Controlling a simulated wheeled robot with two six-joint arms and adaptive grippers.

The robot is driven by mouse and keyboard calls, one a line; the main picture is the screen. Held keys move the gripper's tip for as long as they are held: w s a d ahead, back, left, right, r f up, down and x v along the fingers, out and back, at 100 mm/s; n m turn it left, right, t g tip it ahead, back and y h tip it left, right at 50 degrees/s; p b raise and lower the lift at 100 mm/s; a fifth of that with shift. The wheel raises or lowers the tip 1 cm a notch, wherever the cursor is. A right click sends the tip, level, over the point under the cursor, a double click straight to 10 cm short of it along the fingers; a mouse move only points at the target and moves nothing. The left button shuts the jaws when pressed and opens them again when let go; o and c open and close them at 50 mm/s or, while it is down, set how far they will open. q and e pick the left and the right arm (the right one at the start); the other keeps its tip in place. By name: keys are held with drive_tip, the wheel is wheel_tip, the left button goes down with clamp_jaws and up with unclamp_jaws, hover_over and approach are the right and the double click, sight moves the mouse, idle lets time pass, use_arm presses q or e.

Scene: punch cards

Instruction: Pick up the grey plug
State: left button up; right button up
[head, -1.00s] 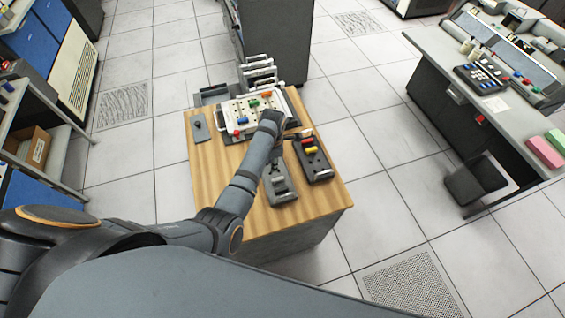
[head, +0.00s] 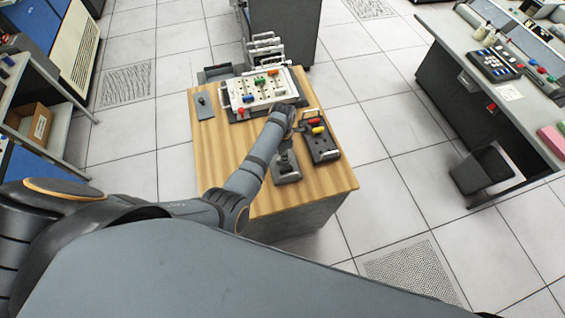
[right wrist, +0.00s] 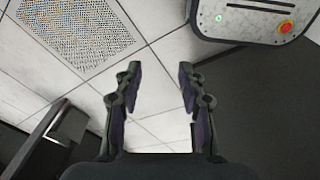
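A small grey plug-like piece (head: 286,158) sits on a grey holder (head: 287,176) at the front of the wooden table (head: 225,170); it is too small to be sure of. A black holder (head: 326,152) beside it carries a red and a yellow plug. My left gripper (head: 296,127) is low over the table between the plugboard (head: 262,91) and these holders. Its fingers are mostly hidden by my wrist, so its opening and contents are unclear. My right gripper (right wrist: 160,82) is open and empty in the right wrist view, with floor behind its fingers.
The white plugboard holds several coloured plugs at the table's back. A grey plate with a dark knob (head: 202,101) lies at its left. Floor between is clear.

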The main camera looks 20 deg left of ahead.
use_arm(q)
wheel_tip(320, 180, down, 3)
drive_tip(key=shift+w+r+b, duration=0.1)
drive_tip(key=shift+b, duration=0.65)
drive_tip(key=shift+r, duration=0.2)
clamp_jaws()
use_arm(e)
drive_tip(key=f, duration=0.1)
drive_tip(key=s+f, duration=0.1)
drive_tip(key=shift+d+f, duration=0.25)
drive_tip(key=shift+f, duration=0.1)
use_arm(q)
drive_tip(key=shift+r, duration=0.1)
use_arm(e)
drive_tip(key=shift+r, duration=0.1)
